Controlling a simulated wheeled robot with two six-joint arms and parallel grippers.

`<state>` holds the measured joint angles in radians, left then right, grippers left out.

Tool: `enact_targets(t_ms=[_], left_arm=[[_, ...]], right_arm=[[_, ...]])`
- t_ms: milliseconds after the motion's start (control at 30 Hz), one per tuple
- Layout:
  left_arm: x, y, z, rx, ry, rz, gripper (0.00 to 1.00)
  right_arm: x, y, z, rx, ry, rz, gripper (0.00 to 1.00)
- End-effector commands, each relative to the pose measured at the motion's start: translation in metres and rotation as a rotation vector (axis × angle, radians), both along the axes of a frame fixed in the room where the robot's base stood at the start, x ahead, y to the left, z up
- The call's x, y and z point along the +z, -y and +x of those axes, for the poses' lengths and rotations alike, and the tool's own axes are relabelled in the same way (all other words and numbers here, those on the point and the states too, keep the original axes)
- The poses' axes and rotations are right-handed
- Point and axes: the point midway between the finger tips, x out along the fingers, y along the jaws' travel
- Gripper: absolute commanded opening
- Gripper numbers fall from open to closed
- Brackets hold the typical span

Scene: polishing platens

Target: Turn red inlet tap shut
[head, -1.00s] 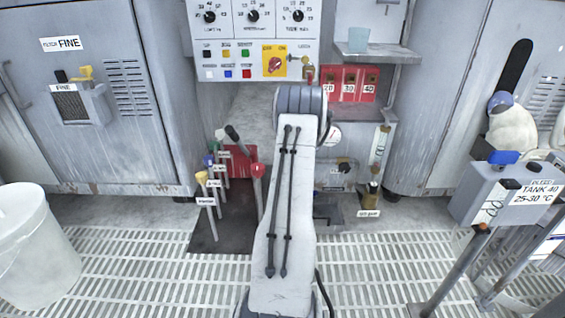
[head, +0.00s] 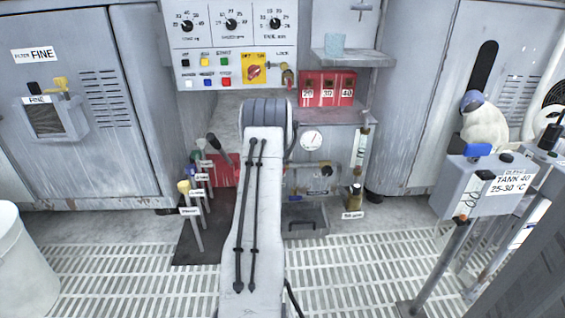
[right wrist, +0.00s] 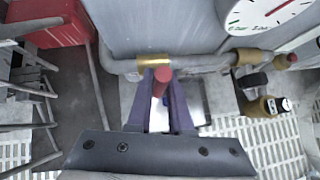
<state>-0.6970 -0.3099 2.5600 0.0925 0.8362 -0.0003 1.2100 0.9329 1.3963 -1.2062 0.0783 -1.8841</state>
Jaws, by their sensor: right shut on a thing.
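The red tap handle (right wrist: 163,76) shows end-on in the right wrist view, just below a brass fitting (right wrist: 154,61) on a grey horizontal pipe (right wrist: 190,64). My right gripper (right wrist: 163,90) has its purple fingers shut on the red handle, one on each side. How far the handle is turned is hard to tell from this end-on view. In the head view my right arm covers the gripper and the tap. My left gripper is in neither view.
A pressure gauge (head: 312,140) is right of my arm; it also shows in the wrist view (right wrist: 262,14). A brass valve (head: 353,196) stands further right. Several levers (head: 196,200) stand left of my arm, close by. The slatted floor (head: 340,275) is open in front.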

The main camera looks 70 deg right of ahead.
Motion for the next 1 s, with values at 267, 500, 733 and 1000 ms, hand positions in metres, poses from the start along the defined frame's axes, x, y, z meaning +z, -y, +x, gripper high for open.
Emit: enact_targets(t_ms=[267, 500, 733, 1000], left_arm=[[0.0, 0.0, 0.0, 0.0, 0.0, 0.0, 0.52], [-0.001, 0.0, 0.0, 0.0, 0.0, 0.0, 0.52], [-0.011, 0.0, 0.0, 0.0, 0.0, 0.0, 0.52], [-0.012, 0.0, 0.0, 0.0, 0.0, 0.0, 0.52]], right_arm=[[0.001, 0.001, 0.001, 0.003, 0.001, -0.004, 0.48], [0.002, -0.001, 0.002, 0.004, 0.001, -0.003, 0.48], [0.019, -0.019, -0.003, 0.004, 0.001, -0.005, 0.48], [0.058, -0.055, -0.013, 0.002, 0.002, -0.005, 0.48]])
